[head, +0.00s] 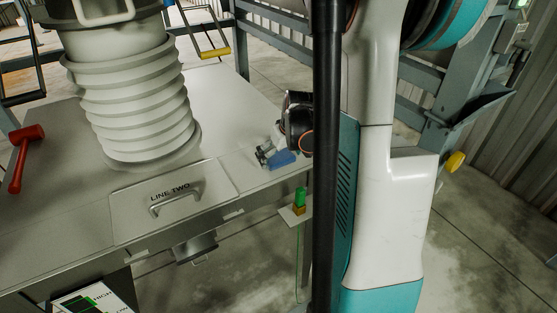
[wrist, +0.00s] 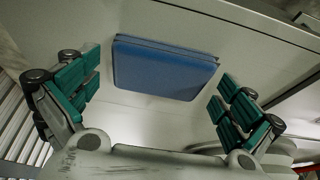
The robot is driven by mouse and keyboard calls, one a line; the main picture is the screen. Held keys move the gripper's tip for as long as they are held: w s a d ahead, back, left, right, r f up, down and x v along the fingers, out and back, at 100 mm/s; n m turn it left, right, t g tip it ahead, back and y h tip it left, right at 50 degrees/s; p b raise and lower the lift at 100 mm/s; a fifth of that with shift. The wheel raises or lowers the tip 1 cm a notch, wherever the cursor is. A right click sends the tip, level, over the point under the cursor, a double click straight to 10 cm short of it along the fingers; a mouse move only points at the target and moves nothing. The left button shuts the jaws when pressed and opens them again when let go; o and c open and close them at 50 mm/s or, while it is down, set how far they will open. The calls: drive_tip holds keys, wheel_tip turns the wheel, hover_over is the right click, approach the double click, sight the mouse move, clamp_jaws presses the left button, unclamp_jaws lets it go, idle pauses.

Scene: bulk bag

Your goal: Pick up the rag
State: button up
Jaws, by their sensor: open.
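The rag is a folded blue cloth (wrist: 163,70) lying flat on the pale metal table top. It also shows in the head view (head: 281,158), near the table's right edge and partly covered by my gripper. My gripper (wrist: 157,97) is open in the wrist view, with its green-padded fingers on the left and right of the rag and apart from it. Nothing is between the fingers. In the head view my gripper (head: 266,154) is low at the rag, and whether it touches cannot be told.
A white ribbed bag spout (head: 135,100) stands on the table left of the rag. A red mallet (head: 24,155) lies at the far left. A panel marked LINE TWO (head: 172,200) with a handle is in front. A green and amber light (head: 300,198) sits just below the table edge.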

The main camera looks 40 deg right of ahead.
sight(279, 157)
drive_tip(key=c, duration=1)
wheel_tip(279, 157, up, 20)
drive_tip(key=p, duration=0.4)
